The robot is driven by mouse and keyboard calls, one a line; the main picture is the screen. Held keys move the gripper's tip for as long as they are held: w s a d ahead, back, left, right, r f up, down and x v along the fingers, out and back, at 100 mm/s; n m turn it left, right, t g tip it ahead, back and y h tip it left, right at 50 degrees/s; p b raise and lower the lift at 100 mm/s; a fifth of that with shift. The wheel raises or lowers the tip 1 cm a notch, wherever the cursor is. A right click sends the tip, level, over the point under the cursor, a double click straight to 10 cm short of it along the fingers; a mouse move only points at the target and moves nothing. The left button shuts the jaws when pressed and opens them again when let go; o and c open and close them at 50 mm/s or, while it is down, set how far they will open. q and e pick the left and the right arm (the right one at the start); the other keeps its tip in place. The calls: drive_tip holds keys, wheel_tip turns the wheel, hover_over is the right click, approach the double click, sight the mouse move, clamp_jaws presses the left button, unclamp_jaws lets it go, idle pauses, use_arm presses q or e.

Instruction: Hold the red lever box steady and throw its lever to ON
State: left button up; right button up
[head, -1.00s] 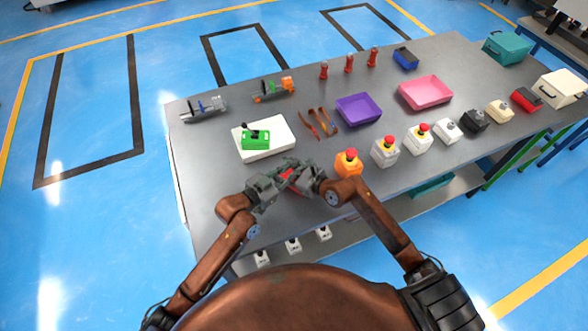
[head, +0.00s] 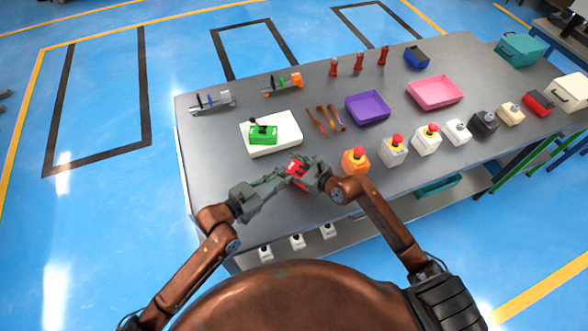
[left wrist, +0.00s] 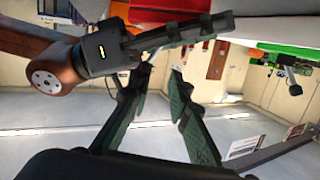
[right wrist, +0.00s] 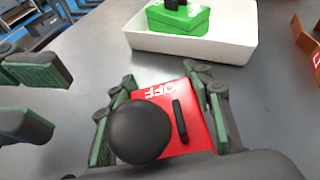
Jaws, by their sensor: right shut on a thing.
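The red lever box (head: 297,169) is near the front of the grey table, between my grippers. In the right wrist view, its red face (right wrist: 200,135) shows the word OFF, upside down, at the far end, and a dark slot. A black ball knob (right wrist: 138,132) covers the near left part of the face; any marking under it is hidden. My right gripper (head: 303,170) is shut on the box, fingers on both sides (right wrist: 160,100). My left gripper (head: 275,180) is open and empty, left of the box and apart from it. Its spread fingers show in the left wrist view (left wrist: 160,80).
A green lever box (head: 263,133) sits on a white tray (head: 288,136) behind the red box. An orange emergency-stop box (head: 355,161) stands close to the right gripper. Purple (head: 368,107) and pink (head: 435,91) trays lie farther back.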

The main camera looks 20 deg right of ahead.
use_arm(q)
drive_tip(key=v, duration=0.3)
drive_tip(key=shift+s+a, duration=0.1)
drive_tip(key=shift+a, duration=0.05)
drive_tip(key=shift+c, duration=0.4)
drive_tip(key=w+d+m+g+y, duration=0.1)
drive_tip(key=w+m+g+y, duration=0.2)
drive_tip(key=w+m, duration=0.3)
wheel_tip(320, 180, up, 6)
drive_tip(key=m+g+y, duration=0.2)
drive_tip(key=m+g, duration=0.2)
drive_tip(key=g, duration=0.1)
hover_over(300, 175)
wheel_tip(300, 175, down, 8)
drive_tip(key=shift+s+r, duration=0.1)
drive_tip(key=shift+r, duration=0.05)
drive_tip(key=shift+c, duration=0.4)
clamp_jaws()
